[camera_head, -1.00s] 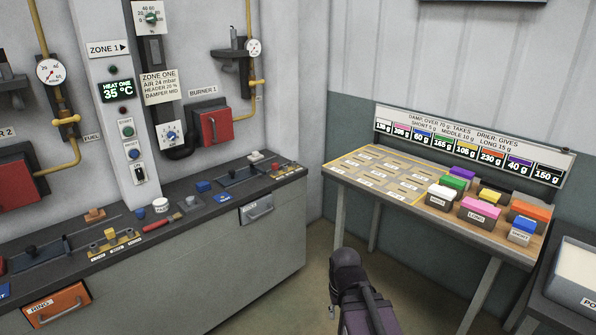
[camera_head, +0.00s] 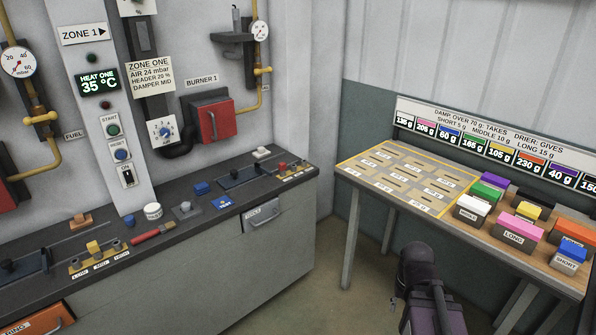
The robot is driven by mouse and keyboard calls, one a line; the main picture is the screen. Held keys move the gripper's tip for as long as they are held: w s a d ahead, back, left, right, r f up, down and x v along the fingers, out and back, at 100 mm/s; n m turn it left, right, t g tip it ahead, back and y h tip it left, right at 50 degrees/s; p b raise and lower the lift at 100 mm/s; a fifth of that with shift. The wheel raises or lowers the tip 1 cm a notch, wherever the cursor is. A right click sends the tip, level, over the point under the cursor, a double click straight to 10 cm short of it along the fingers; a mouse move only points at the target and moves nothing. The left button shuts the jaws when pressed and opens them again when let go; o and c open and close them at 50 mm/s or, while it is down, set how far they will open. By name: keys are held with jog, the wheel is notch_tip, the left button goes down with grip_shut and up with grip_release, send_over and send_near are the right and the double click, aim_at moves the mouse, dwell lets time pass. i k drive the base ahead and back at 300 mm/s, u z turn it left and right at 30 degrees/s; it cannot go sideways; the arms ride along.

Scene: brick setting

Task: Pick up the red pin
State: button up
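A small red piece (camera_head: 282,166), which may be the red pin, stands in a tan holder (camera_head: 297,172) at the far right end of the dark counter. It is too small to make out its shape. A red-handled tool (camera_head: 153,232) lies nearer on the same counter; I cannot tell that it is a pin. A dark, rounded part of my arm shows at the lower right, in front of the table and apart from the counter. My gripper's fingers do not show.
The dark counter (camera_head: 60,236) carries a labelled holder (camera_head: 100,259), a white tub (camera_head: 152,211) and blue blocks. Drawers (camera_head: 262,214) front it. A table (camera_head: 455,228) with coloured labelled blocks stands right. Bare floor lies between. A red burner box (camera_head: 216,121) juts from the wall.

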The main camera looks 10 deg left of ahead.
aim_at(282, 166)
jog(key=u, duration=0.2)
jog(key=i, duration=1.1)
jog(key=u, duration=0.5)
